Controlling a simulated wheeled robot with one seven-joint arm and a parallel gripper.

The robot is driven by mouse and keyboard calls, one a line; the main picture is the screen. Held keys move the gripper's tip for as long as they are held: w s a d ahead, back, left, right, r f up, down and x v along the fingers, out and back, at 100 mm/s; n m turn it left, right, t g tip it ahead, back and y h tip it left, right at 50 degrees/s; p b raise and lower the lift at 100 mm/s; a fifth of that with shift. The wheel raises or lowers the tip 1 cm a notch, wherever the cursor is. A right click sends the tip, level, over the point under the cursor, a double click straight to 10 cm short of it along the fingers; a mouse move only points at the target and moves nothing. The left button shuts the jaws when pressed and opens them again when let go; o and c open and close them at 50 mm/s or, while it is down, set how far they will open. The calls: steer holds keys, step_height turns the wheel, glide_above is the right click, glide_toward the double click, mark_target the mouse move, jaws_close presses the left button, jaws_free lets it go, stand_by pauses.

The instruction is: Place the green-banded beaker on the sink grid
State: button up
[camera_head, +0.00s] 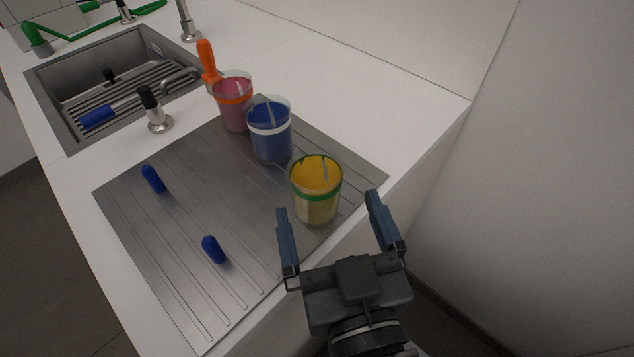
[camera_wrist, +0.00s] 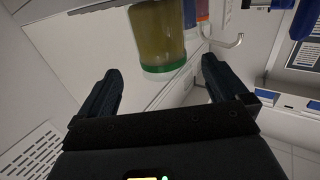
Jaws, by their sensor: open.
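The green-banded beaker (camera_head: 317,192), with yellow contents, stands upright on the front right part of the ribbed metal drainboard. It also shows in the wrist view (camera_wrist: 158,38), at the top, beyond the fingers. My gripper (camera_head: 330,212) is open and empty, its fingers pointing toward the beaker. In the wrist view my gripper (camera_wrist: 160,85) has its fingers spread with clear space between them, and the beaker lies ahead. I cannot tell whether either finger reaches beside the beaker. The sink grid (camera_head: 150,88) is a set of dark slats inside the sink at the upper left.
A blue beaker with a white band (camera_head: 270,137) stands just behind the green-banded one. A pink beaker with an orange band (camera_head: 233,108) stands behind that. A blue-handled tool (camera_head: 98,117) lies in the sink.

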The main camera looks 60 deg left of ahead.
mark_target(324, 192)
steer(key=x, duration=0.2)
steer(key=p+x, duration=0.1)
steer(key=x, duration=0.2)
steer(key=shift+s+a+r+p, duration=0.1)
steer(key=shift+s+a+p, duration=0.1)
steer(key=shift+p, duration=0.1)
steer(key=shift+w+a, duration=0.15)
steer(key=shift+a, duration=0.2)
steer(key=c, duration=1.2)
steer(key=shift+r, duration=0.65)
step_height(324, 192, up, 3)
steer(key=shift+w, duration=0.1)
steer(key=w+d+r+b, duration=0.1)
steer(key=d+r, duration=0.5)
steer(key=d, duration=0.5)
steer(key=shift+w+d+r, duration=0.25)
steer(key=shift+w+d, duration=0.05)
steer(key=shift+d, duration=0.05)
